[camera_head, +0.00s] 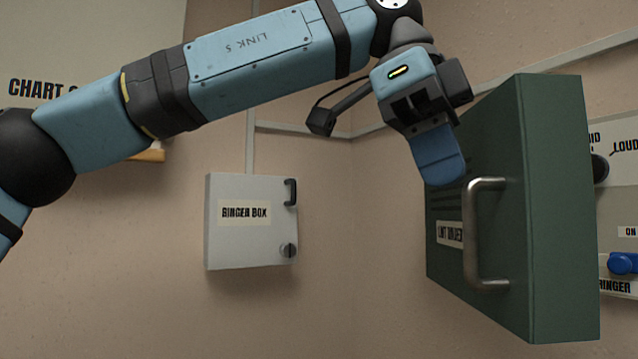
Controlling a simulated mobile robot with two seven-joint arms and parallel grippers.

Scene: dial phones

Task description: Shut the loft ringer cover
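A dark green cover (555,200) with a metal bar handle (475,235) is on the right, standing out from the wall. Its label is partly hidden by the handle and hard to read. A pale panel (615,215) with "LOUD" and "RINGER" lettering shows past its right edge, so the cover looks open. My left gripper (438,160) points down and overlaps the cover's upper left part. I cannot tell if it touches. Only one blue finger pad shows clearly, so its opening is unclear. My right gripper is out of view.
A white box (248,240) labelled "RINGER BOX", with a black handle and a knob, is on the wall at the middle left. A blue knob (622,263) and a dark knob (599,169) sit on the pale panel. Pale conduit runs along the wall. The space between box and cover is free.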

